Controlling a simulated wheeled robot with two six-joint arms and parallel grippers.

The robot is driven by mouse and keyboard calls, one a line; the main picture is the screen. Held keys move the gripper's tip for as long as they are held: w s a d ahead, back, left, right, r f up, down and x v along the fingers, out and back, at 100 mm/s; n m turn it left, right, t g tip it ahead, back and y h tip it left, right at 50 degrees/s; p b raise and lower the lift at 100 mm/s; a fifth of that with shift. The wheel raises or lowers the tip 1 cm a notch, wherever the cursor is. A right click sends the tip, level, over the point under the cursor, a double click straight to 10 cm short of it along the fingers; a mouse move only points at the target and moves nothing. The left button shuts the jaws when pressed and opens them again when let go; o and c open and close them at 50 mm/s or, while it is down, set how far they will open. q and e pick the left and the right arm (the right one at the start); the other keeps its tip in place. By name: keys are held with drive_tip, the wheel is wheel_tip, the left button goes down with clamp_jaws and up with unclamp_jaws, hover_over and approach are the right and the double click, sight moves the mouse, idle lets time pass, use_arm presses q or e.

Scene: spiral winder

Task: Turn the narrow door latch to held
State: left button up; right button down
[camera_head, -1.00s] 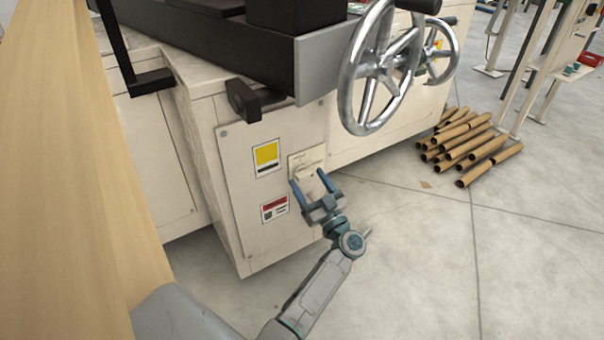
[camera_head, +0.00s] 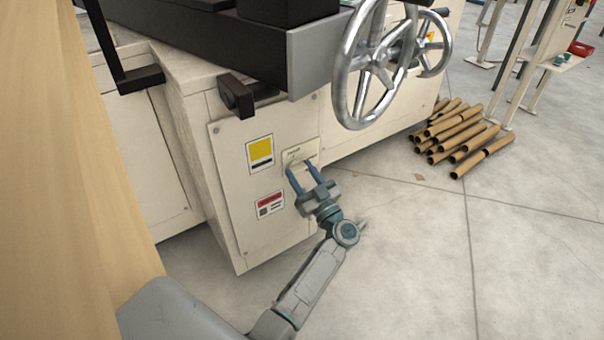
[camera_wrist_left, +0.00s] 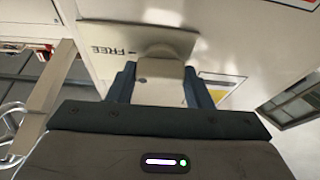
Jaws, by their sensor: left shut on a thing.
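The narrow door latch (camera_wrist_left: 161,68) is a small cream knob on a cream plate (camera_wrist_left: 120,38) that reads "FREE" in the left wrist view. The plate (camera_head: 300,151) also shows on the machine's front panel in the head view, where the fingers largely cover the latch. My left gripper (camera_head: 302,168) has its two blue fingers on either side of the latch, shut on it. In the left wrist view the latch sits between the fingers (camera_wrist_left: 160,82). Any other word on the plate is unreadable. My right gripper is not in view.
A yellow label (camera_head: 260,152) and a red-topped label (camera_head: 269,204) are on the panel left of the latch. A chrome handwheel (camera_head: 372,70) and a black block (camera_head: 237,97) stick out above. Cardboard tubes (camera_head: 462,142) lie on the floor to the right. The floor before the panel is clear.

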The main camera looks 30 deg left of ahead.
use_arm(q)
drive_tip(key=shift+n, duration=0.3)
drive_tip(key=n+g, duration=0.2)
drive_tip(key=n, duration=0.2)
drive_tip(key=shift+g, duration=0.3)
drive_tip(key=n+g, duration=0.1)
drive_tip(key=n, duration=0.3)
drive_tip(key=n+g, duration=0.2)
drive_tip(key=n, duration=0.1)
drive_tip(key=shift+n+g, duration=0.3)
drive_tip(key=shift+n, duration=0.1)
drive_tip(key=n, duration=0.2)
drive_tip(key=n+g+h+b, duration=0.1)
drive_tip(key=n, duration=0.1)
drive_tip(key=shift+w+g, duration=0.1)
drive_tip(key=shift+g, duration=0.2)
drive_tip(key=n+h+b, duration=0.1)
drive_tip(key=n, duration=0.3)
drive_tip(key=shift+g, duration=0.3)
drive_tip(key=shift+n+h, duration=0.4)
drive_tip(key=shift+n, duration=0.3)
drive_tip(key=shift+r, duration=0.1)
